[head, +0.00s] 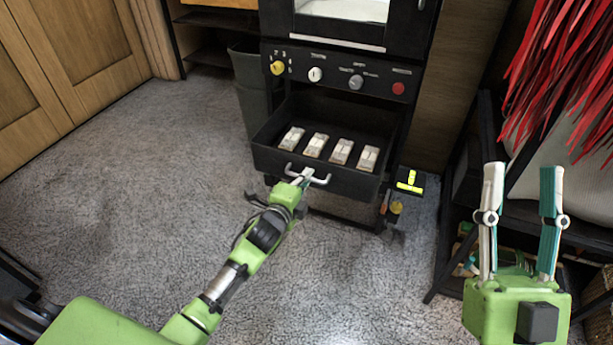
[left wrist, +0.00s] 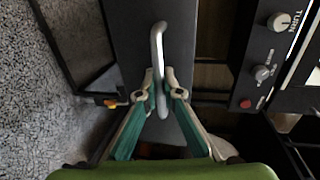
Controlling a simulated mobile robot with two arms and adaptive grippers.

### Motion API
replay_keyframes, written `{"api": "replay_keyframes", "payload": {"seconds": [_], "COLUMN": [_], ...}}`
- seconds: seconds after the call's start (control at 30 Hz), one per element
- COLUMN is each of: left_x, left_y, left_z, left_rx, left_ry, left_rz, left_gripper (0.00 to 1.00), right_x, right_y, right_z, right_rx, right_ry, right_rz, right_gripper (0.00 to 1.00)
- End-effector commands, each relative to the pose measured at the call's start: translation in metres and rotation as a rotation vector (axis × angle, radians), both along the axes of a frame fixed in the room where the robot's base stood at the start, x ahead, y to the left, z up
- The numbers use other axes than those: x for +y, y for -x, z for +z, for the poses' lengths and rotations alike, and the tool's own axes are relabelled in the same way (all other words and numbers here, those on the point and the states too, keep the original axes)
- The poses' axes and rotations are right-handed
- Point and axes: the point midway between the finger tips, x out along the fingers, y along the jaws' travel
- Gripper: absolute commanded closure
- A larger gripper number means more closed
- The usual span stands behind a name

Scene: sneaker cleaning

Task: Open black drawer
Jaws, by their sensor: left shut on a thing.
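The black drawer (head: 330,177) is pulled out from under the control panel, and its inside shows in the head view. Several pale blocks (head: 340,151) lie in a row in it. My left gripper (head: 303,177) is shut on the light metal handle (head: 318,179) at the drawer's front. In the left wrist view the handle (left wrist: 157,50) passes between the two fingers (left wrist: 159,92). The drawer's front (left wrist: 126,30) fills the middle of that view. My right gripper (head: 523,169) is raised at the right, with its fingers apart and nothing between them.
The black machine's panel (head: 340,73) has yellow, white, grey and red knobs above the drawer. A dark bin (head: 250,88) stands left of it. A black shelf (head: 467,180) and red strands (head: 562,70) are at the right. Grey carpet (head: 130,190) is clear at the left.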

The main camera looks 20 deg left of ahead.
Motion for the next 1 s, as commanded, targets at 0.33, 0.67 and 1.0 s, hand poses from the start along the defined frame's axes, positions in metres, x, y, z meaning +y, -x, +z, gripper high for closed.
{"api": "replay_keyframes", "payload": {"seconds": [0.33,0.67,1.0], "left_x": [0.000,0.000,0.003], "left_y": [0.000,0.007,0.066], "left_z": [-0.001,0.000,0.012], "left_rx": [0.002,0.001,0.003], "left_ry": [0.000,0.000,-0.001], "left_rz": [0.000,0.000,0.000], "left_gripper": [0.85,0.85,0.85], "right_x": [0.000,0.000,0.000], "right_y": [0.000,0.001,0.001], "right_z": [0.000,0.000,0.000], "right_rx": [-0.001,-0.002,-0.002], "right_ry": [0.000,-0.001,-0.001], "right_rz": [0.000,0.001,0.001], "right_gripper": [0.60,0.60,0.60]}}
